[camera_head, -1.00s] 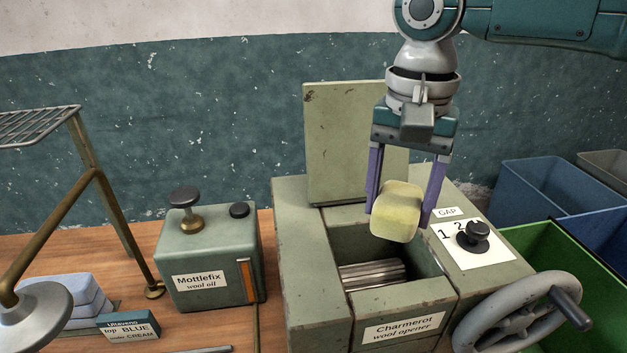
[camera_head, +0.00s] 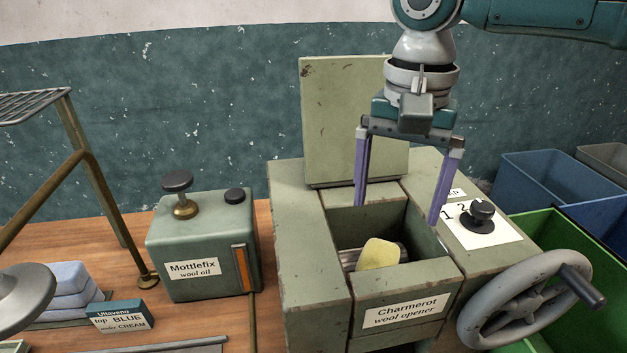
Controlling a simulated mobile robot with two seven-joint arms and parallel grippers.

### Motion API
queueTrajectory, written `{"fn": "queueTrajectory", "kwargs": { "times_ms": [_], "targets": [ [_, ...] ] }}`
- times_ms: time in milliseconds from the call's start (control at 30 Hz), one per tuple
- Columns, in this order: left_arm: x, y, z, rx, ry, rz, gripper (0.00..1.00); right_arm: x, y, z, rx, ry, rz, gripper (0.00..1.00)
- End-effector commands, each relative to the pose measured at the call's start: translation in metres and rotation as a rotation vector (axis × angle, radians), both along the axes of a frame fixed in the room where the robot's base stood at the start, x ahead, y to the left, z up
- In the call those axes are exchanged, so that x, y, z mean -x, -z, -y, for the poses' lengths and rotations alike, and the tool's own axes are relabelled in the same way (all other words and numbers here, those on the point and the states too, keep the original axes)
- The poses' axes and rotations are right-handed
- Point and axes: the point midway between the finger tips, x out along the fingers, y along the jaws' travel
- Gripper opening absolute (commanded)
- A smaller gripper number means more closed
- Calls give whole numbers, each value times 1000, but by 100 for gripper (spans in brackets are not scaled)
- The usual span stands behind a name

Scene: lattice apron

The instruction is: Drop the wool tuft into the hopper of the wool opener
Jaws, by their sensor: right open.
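The pale yellow wool tuft (camera_head: 379,254) lies down inside the hopper of the green wool opener (camera_head: 296,230), on the metal rollers near the front wall. The front wall hides its lower part. The opener's lid (camera_head: 352,120) stands upright at the back. My right gripper (camera_head: 399,212) is open and empty above the hopper, its two purple fingers spread wide and apart from the tuft. My left gripper is not in view.
A gap knob (camera_head: 480,213) and a grey handwheel (camera_head: 525,300) are on the opener's right side. The wool oil can (camera_head: 200,245) stands to its left. Blue blocks (camera_head: 70,288) and a brass-legged rack (camera_head: 100,190) are farther left. Blue and green bins (camera_head: 548,180) stand at right.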

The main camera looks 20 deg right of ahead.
Motion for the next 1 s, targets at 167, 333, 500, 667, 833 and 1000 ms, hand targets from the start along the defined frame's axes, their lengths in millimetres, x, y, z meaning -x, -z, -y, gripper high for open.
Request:
{"fn": "queueTrajectory", "kwargs": {
  "times_ms": [167, 333, 500, 667, 833, 1000],
  "targets": [
    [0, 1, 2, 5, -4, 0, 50, -1, -5, 0, -1, 0, 1, 100],
    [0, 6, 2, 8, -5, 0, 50, -1, -32, 0, -1, -1, 4, 100],
    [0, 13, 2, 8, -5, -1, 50, -1, -66, 0, 0, -1, 5, 100],
    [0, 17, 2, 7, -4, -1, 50, -1, -90, 0, -1, 0, 4, 100],
    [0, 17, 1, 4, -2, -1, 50, 0, -99, 0, 0, 0, 0, 100],
    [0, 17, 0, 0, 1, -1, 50, 0, -100, 0, 0, 0, 0, 100]
  ]
}}
